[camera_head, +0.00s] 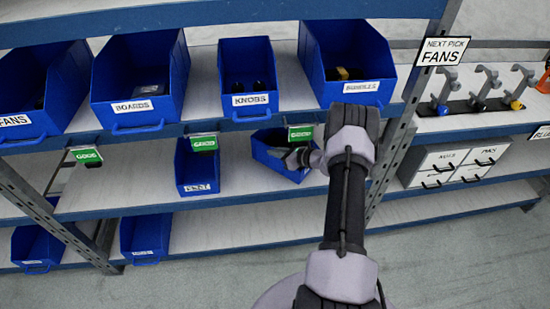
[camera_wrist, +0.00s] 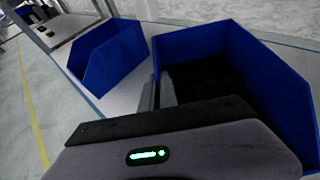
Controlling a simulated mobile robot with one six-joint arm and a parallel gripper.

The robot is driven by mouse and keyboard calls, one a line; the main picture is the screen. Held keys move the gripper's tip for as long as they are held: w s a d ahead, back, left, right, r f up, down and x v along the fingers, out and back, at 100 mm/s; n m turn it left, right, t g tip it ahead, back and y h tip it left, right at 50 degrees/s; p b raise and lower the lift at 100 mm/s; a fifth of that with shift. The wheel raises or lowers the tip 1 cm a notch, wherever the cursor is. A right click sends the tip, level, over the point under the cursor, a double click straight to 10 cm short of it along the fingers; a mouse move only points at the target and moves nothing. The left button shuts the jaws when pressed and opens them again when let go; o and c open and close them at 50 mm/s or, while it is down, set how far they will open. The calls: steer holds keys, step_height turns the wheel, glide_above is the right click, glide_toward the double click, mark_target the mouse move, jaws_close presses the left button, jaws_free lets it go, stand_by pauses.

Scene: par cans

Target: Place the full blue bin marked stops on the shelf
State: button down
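A blue bin (camera_head: 268,149) is on or just above the middle shelf (camera_head: 125,180), turned at an angle to the shelf edge. Its front label is not readable, and my gripper covers part of its right side. Dark contents fill the bin's floor. I cannot tell whether its base touches the shelf.
Another blue bin (camera_head: 196,170) stands just left on the middle shelf, also in the wrist view (camera_wrist: 112,55). Several labelled blue bins line the upper shelf. Green tags (camera_head: 203,143) hang at its edge. A rack upright (camera_head: 392,160) stands close right. The middle shelf's far left is clear.

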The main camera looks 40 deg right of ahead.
steer(key=shift+f, duration=0.95)
steer(key=shift+r, duration=0.2)
steer(key=c, duration=2)
jaws_free()
steer(key=shift+f, duration=0.2)
steer(key=shift+c, duration=0.2)
steer(key=o, duration=0.4)
